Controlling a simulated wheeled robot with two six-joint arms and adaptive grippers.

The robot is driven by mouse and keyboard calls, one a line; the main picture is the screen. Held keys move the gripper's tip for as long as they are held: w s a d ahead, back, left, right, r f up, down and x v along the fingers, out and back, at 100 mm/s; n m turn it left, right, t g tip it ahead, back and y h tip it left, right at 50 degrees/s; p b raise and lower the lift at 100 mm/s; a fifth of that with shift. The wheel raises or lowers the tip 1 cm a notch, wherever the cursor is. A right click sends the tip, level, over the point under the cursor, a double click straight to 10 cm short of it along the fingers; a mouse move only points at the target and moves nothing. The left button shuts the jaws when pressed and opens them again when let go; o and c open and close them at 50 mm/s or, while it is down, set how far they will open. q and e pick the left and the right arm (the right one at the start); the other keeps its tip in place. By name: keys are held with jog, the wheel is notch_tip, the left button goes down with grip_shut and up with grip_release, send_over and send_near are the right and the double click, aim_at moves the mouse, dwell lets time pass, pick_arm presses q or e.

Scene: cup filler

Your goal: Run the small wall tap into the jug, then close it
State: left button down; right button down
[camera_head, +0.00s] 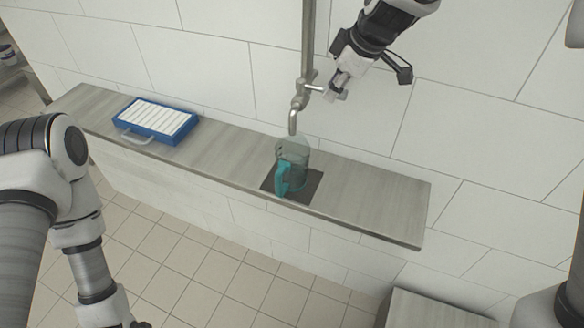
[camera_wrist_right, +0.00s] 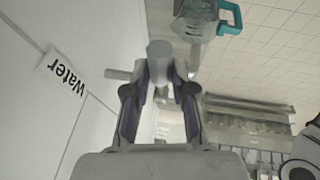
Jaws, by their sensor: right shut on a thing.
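The small wall tap (camera_head: 300,98) comes down a grey pipe on the tiled wall, its spout pointing down. The clear jug with a teal handle (camera_head: 284,179) stands upright below the spout on a dark square mat (camera_head: 311,193). No stream shows between them, and I cannot tell the water level. My right gripper (camera_head: 337,88) is at the tap's side handle. In the right wrist view it (camera_wrist_right: 160,88) is shut on the tap handle (camera_wrist_right: 159,50), with the jug (camera_wrist_right: 196,20) beyond. My left gripper (camera_head: 138,323) is barely in view at the bottom edge, its jaws cut off.
A grey wooden shelf (camera_head: 375,205) runs along the wall. A blue case with white strips (camera_head: 157,120) lies on its left part. The shelf right of the mat is clear. A "Water" label (camera_wrist_right: 66,74) is on the wall. Another grey surface (camera_head: 430,310) is at lower right.

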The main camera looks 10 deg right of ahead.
jog(key=shift+w+d+f+b, duration=0.1)
jog(key=shift+w+b, duration=0.05)
jog(key=shift+b, duration=0.15)
jog(key=shift+r+n, duration=0.2)
jog(key=shift+n, duration=0.1)
jog(key=c, duration=1.3)
grip_release()
jog(key=shift+c, duration=0.2)
jog(key=o, duration=0.5)
jog(key=shift+w+d+f, duration=0.1)
jog(key=shift+w+f, duration=0.05)
jog(key=v, duration=1.2)
jog(key=shift+w+d, duration=0.1)
